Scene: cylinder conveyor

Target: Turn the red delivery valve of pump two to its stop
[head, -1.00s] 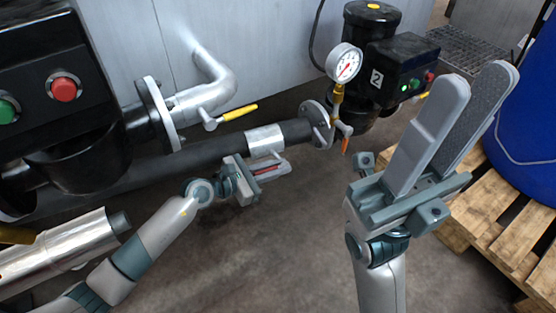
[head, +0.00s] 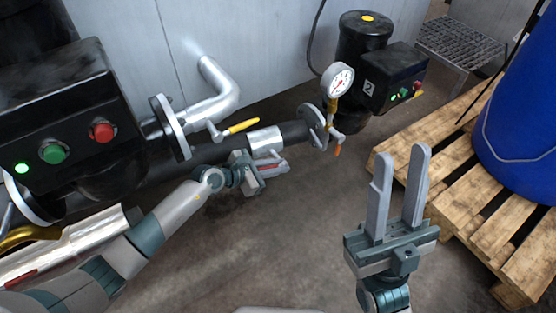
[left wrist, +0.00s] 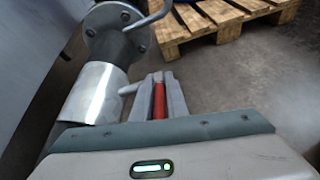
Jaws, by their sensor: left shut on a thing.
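The red valve handle (left wrist: 158,100) lies lengthwise between the fingers of my left gripper (left wrist: 160,82) in the left wrist view. In the head view my left gripper (head: 278,164) is beside the dark pipe's silver sleeve, and a thin strip of the red handle (head: 270,166) shows between its fingers. It is shut on the handle. The valve's body is mostly hidden. Pump two (head: 388,80), black with a "2" label, stands at the back right. My right gripper (head: 402,160) is open and empty, fingers upward, over the floor in front of the pallet.
A yellow-handled valve (head: 238,128) is on the silver pipe above. A pressure gauge (head: 338,80) and orange-tipped lever (head: 337,149) are beside the flange. Another pump's box (head: 75,120) is at left. A pallet (head: 465,165) with a blue drum (head: 525,120) is at right.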

